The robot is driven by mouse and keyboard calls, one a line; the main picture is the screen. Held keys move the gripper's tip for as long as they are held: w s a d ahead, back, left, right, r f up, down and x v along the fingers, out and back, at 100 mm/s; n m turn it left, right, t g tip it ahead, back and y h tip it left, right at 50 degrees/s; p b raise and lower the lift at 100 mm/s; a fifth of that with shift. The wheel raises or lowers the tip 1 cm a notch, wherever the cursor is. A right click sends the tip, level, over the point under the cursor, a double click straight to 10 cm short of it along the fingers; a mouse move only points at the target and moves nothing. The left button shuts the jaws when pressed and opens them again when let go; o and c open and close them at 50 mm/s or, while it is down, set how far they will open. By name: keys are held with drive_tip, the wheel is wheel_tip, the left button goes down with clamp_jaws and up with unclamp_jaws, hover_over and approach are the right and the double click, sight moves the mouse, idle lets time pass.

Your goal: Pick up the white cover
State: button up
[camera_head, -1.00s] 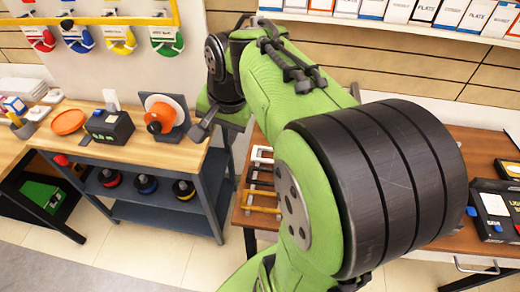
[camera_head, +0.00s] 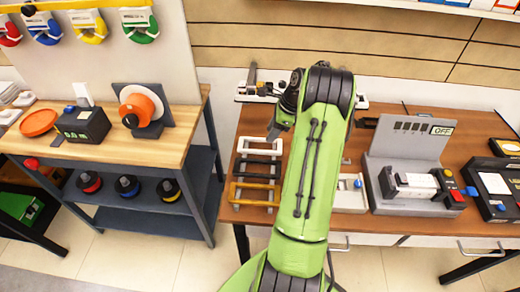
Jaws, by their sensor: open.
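I cannot tell for sure which thing is the white cover. A white block (camera_head: 417,181) lies on the grey machine (camera_head: 416,141) with the "OFF" label, on the right table. A small white piece with a blue button (camera_head: 350,191) sits left of that machine, partly hidden by my arm. A white upright piece (camera_head: 83,94) also stands behind a black box on the left table. My gripper (camera_head: 275,128) is small and dark in the view, above the back left of the right table. It is open, with nothing visible in it, and apart from these white things.
Black, white and yellow handles (camera_head: 254,170) lie on the right table (camera_head: 343,224), left of my arm. A black box with coloured buttons (camera_head: 492,190) is at the far right. The left workbench (camera_head: 150,152) carries an orange disc device (camera_head: 140,106). A wall shelf is above.

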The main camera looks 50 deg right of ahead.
sight(260, 151)
drive_tip(key=b+x, duration=0.2)
drive_tip(key=x, duration=0.6)
drive_tip(key=shift+a+f, duration=0.25)
drive_tip(key=shift+f, duration=0.1)
drive_tip(key=shift+s+r, duration=0.1)
clamp_jaws()
